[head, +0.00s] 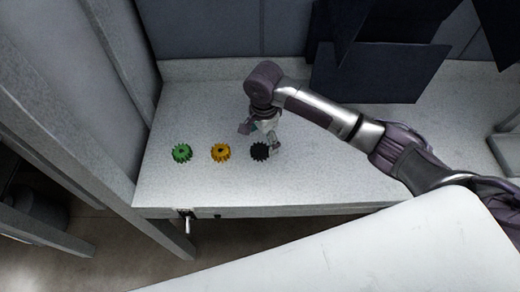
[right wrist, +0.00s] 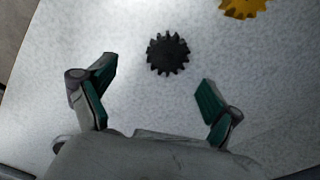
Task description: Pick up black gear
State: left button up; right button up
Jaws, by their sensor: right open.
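The black gear (head: 259,151) lies flat on the light speckled tabletop, right-most in a row of gears in the head view. My right gripper (head: 260,137) is over the table right by it, its fingers spread apart. In the right wrist view the black gear (right wrist: 168,54) shows whole, with a dark hub in its middle. It lies just beyond the open fingertips of my right gripper (right wrist: 156,78), nearer the left finger, with nothing between the fingers. My left gripper is in neither view.
A yellow gear (head: 220,152) lies left of the black gear, and a green gear (head: 182,153) farther left. Dark panels (head: 375,65) stand at the back. The tabletop (head: 190,105) behind the gears is clear. A white surface (head: 370,255) fills the lower right.

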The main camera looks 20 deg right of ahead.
aim_at(261, 149)
jog(key=shift+w+f, duration=0.15)
jog(key=shift+f, duration=0.3)
jog(key=shift+w+f, duration=0.1)
jog(key=shift+f, duration=0.1)
jog(key=f, duration=0.1)
jog(key=f+p, duration=0.1)
jog(key=f, duration=0.2)
jog(key=shift+w+a+f, duration=0.15)
jog(key=shift+w+a, duration=0.05)
jog(key=shift+a, duration=0.05)
jog(key=shift+f, duration=0.25)
jog(key=c, duration=0.4)
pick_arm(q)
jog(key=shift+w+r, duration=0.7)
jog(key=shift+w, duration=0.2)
pick_arm(e)
grip_shut()
